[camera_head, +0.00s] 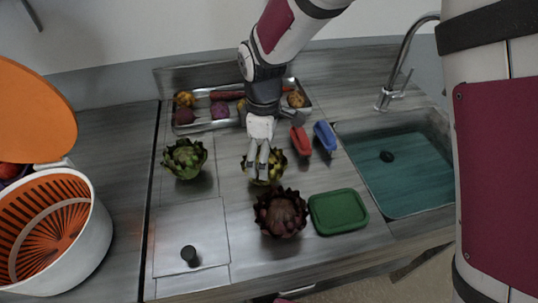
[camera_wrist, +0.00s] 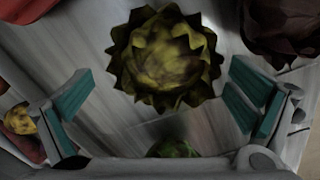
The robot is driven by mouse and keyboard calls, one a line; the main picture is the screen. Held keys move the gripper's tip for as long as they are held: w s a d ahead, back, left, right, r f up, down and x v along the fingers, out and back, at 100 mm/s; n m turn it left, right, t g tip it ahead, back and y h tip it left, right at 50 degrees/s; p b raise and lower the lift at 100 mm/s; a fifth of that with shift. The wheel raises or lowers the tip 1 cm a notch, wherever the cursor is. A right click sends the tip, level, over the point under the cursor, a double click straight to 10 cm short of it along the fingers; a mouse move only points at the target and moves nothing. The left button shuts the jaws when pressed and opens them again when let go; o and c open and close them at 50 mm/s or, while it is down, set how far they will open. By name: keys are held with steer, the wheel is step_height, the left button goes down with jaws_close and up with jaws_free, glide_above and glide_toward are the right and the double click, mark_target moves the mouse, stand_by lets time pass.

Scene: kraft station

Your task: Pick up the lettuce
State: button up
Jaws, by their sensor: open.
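Three leafy, lettuce-like heads sit on the counter; I cannot tell which is the lettuce. A yellow-green head (camera_head: 275,164) is under my gripper (camera_head: 258,172), partly hidden by its fingers. A green head (camera_head: 185,158) is to the left, and a dark red head (camera_head: 281,213) is in front. In the wrist view, the yellow-green head (camera_wrist: 165,58) lies between and above the open teal-padded fingers (camera_wrist: 160,100), with no visible contact. The green head (camera_wrist: 172,149) shows at the bottom, and the dark red head (camera_wrist: 285,27) at top right.
A metal tray (camera_head: 222,124) of vegetables stands behind. A red item (camera_head: 300,140) and blue item (camera_head: 325,137) lie right of my gripper, near the sink (camera_head: 400,175). A green container (camera_head: 338,212), a flat panel with a knob (camera_head: 190,238) and an orange-white spinner (camera_head: 75,250) stand around.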

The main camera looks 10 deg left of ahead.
steer(key=shift+s+f+p, duration=0.2)
steer(key=shift+f+p, duration=0.35)
steer(key=shift+f, duration=2.35)
steer(key=shift+c, duration=0.6)
steer(key=c, duration=1.2)
